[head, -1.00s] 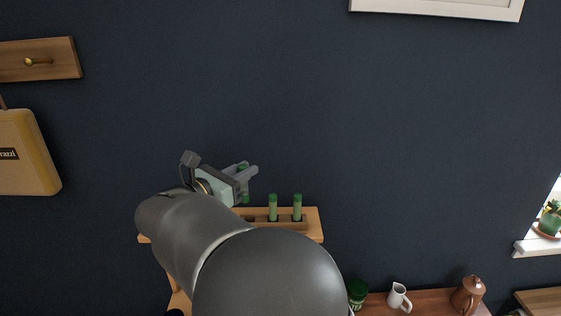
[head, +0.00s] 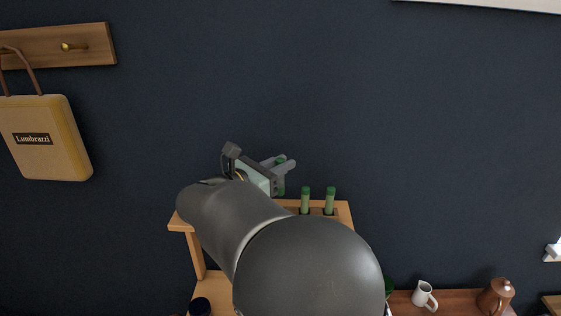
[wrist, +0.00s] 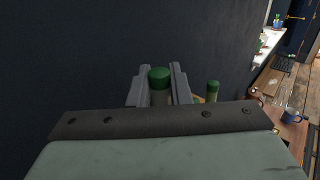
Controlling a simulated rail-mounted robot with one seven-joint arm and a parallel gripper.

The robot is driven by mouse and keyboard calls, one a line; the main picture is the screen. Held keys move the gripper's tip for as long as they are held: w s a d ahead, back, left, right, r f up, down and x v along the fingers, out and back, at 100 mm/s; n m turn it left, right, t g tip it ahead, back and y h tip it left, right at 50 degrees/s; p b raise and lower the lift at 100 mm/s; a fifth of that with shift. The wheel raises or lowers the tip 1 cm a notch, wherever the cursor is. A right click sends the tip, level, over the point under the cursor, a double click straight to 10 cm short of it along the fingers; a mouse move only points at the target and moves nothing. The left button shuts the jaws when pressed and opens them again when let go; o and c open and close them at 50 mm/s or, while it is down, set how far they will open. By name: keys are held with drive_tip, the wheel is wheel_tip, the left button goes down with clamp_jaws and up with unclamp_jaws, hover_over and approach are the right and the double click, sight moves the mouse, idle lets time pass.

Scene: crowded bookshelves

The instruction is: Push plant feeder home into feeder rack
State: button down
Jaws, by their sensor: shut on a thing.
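My gripper (head: 279,164) is shut on a green-capped plant feeder (wrist: 160,79), whose cap and upper body show between the two grey fingers in the wrist view. In the head view, the held feeder's green (head: 281,187) shows just below the fingers. It is roughly upright above the left part of the wooden feeder rack (head: 343,212). My arm hides the rack's middle and the held feeder's lower end, so I cannot tell how deep it sits. Two other green-capped feeders (head: 305,201) (head: 329,201) stand upright in the rack to the right.
A dark wall is close behind the rack. A yellow bag (head: 50,140) hangs from a wooden peg board (head: 60,47) at the left. A white jug (head: 422,294) and brown pot (head: 495,297) stand on a wooden surface at lower right. A dark cup (head: 200,306) is below the rack.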

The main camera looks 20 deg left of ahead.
sight(280, 194)
drive_tip(key=shift+f+b, duration=1)
drive_tip(key=shift+f, duration=1.2)
drive_tip(key=shift+p, duration=0.6)
drive_tip(key=shift+f+b, duration=0.75)
drive_tip(key=shift+f, duration=0.8)
drive_tip(key=c, duration=1.3)
unclamp_jaws()
drive_tip(key=shift+o, duration=0.2)
drive_tip(key=b+v, duration=0.4)
drive_tip(key=v, duration=1.3)
drive_tip(key=shift+s+a, duration=0.15)
drive_tip(key=shift+a, duration=0.05)
